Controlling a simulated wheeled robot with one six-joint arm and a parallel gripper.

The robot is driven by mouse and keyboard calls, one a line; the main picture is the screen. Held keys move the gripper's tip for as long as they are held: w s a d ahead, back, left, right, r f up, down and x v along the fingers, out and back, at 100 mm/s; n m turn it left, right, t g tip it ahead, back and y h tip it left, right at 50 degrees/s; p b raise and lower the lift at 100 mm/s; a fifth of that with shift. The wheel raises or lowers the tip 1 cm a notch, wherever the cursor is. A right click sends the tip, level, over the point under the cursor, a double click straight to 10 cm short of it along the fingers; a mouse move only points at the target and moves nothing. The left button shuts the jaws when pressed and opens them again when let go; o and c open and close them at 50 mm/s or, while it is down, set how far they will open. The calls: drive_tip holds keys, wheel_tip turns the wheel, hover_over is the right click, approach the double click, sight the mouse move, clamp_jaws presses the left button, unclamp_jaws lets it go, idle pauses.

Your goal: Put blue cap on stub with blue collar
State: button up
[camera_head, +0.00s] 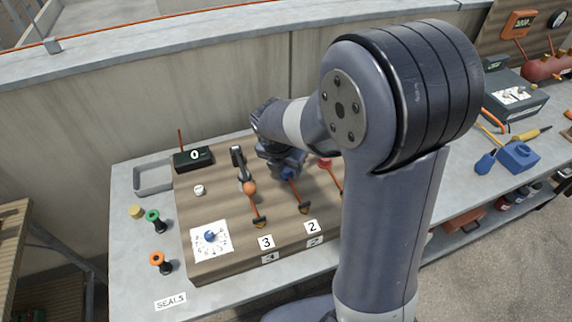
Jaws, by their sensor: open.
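My gripper (281,163) is over the wooden board, pointing down, and is open. A small blue piece (290,174) shows just below it, at the upper end of a copper-coloured line above label 2. My gripper partly hides this piece, and I cannot tell if it is a cap or a collar, or whether the fingers touch it. Another round blue piece (209,236) sits on a white marked card at the board's front left. I cannot tell if it is a cap or a knob. A red piece (325,163) is right of my gripper, partly behind my arm.
Green (153,216) and orange (157,259) spool-shaped pieces stand left of the board near the SEALS label. A grey tray (154,178) is behind them. My arm hides the board's right side.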

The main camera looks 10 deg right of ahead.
drive_tip(key=shift+r, duration=0.1)
drive_tip(key=v, duration=1)
drive_tip(key=shift+r+p, duration=0.25)
drive_tip(key=shift+p, duration=0.1)
drive_tip(key=shift+s, duration=0.1)
drive_tip(key=x, duration=1.1)
drive_tip(key=shift+b, duration=0.4)
drive_tip(key=shift+a+r, duration=0.1)
drive_tip(key=shift+r, duration=0.3)
